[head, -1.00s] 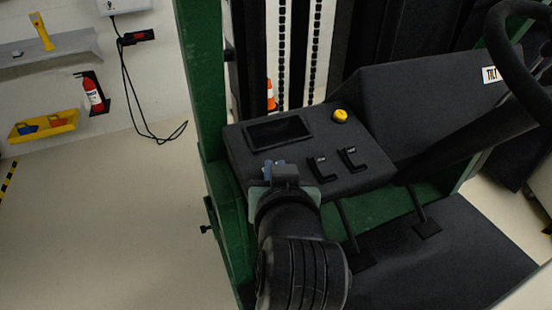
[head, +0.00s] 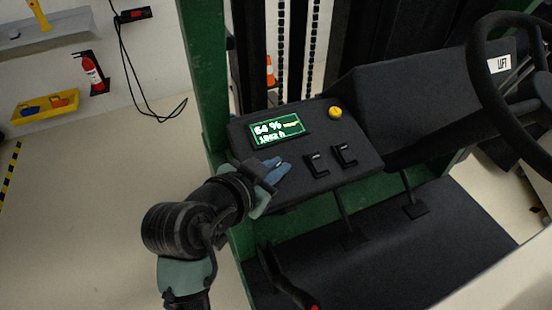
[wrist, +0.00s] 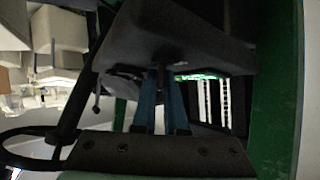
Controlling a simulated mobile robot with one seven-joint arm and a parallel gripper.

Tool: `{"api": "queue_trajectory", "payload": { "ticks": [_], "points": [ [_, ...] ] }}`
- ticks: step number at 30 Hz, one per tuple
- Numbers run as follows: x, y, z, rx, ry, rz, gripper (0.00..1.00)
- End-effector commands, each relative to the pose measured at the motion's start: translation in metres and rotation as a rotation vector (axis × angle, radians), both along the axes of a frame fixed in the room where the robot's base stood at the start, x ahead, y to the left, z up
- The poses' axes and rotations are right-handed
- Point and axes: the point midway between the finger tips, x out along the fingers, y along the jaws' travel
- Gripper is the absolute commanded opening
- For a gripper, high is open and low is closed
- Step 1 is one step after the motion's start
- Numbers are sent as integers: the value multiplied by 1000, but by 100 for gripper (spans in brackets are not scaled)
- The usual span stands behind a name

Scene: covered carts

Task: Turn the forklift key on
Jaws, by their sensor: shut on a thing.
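The dark forklift console (head: 300,185) has a lit green screen (head: 277,129) reading 64 % and, below it, an hours figure. My gripper (head: 274,170) is at the console's near left corner, below the screen, with its blue fingers against the top surface. In the wrist view my gripper (wrist: 160,85) has its blue fingers close together at the console, shut on the key. The key is mostly hidden by the fingers, so its shape and angle are hard to make out.
Two black levers (head: 317,165) and a yellow button (head: 335,112) are on the console, right of my gripper. A steering wheel (head: 482,80) is at the right. A green post (head: 205,75) stands just left of the console. The floor (head: 90,210) at left is clear.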

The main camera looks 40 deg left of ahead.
Motion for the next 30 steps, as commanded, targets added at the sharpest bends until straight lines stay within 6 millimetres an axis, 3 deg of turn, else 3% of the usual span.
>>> {"api": "queue_trajectory", "payload": {
  "ticks": [15,16,21,30],
  "points": [
    [0,0,0,3,4,-21,0],
    [0,0,0,3,4,-21,12],
    [0,0,0,3,4,-21,40],
    [-1,0,0,2,4,-20,40]
  ]
}}
